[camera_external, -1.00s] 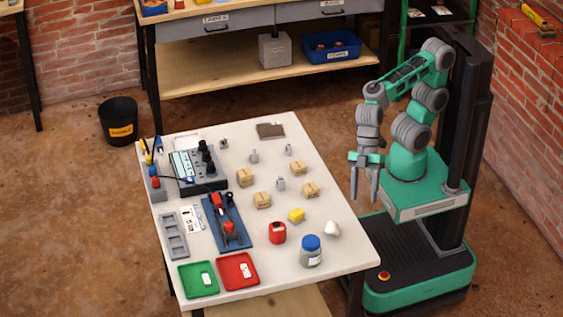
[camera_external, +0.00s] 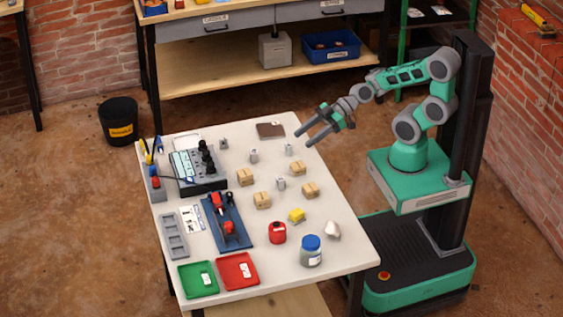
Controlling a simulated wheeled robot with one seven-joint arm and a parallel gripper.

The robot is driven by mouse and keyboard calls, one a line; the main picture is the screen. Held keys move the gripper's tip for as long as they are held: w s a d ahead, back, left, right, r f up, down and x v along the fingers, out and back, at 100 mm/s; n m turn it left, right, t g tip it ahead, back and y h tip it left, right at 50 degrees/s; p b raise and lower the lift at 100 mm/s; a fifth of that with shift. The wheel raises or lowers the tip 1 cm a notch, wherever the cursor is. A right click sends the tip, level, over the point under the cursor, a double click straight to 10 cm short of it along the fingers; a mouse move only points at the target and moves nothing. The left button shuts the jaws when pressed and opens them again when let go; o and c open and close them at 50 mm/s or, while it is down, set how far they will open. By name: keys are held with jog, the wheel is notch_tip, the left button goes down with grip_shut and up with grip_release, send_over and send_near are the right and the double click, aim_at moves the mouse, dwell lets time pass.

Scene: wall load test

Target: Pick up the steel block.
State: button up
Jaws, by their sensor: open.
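Several small grey metal pieces stand on the white table (camera_external: 335,262). One is at the back (camera_external: 224,144), one near the middle (camera_external: 254,155), one toward the right edge (camera_external: 289,150), and one among the cardboard boxes (camera_external: 281,183). They are too small to tell which is the steel block. A larger grey block (camera_external: 275,49) with a handle on top sits on the lower shelf of the back bench. My gripper (camera_external: 304,139) is open and empty. It appears above the table's back right edge, fingers pointing left, apart from the pieces.
Several small cardboard boxes (camera_external: 262,200) stand mid-table. A yellow block (camera_external: 297,215), red can (camera_external: 278,232), blue-lidded jar (camera_external: 311,251) and white lump (camera_external: 332,230) are at the front right. A dark plate (camera_external: 271,130) lies at the back. Red (camera_external: 225,280) and green (camera_external: 187,287) trays are at front left.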

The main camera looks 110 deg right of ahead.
aim_at(290, 145)
jog(key=shift+s+d+f+h, duration=0.15)
jog(key=shift+d+h, duration=0.15)
jog(key=shift+d, duration=0.5)
jog(key=x, duration=0.7)
jog(key=shift+w+a+f+b, duration=0.1)
jog(key=shift+w+a+b, duration=0.05)
jog(key=shift+w+b, duration=0.25)
jog(key=shift+s, duration=0.1)
grip_shut()
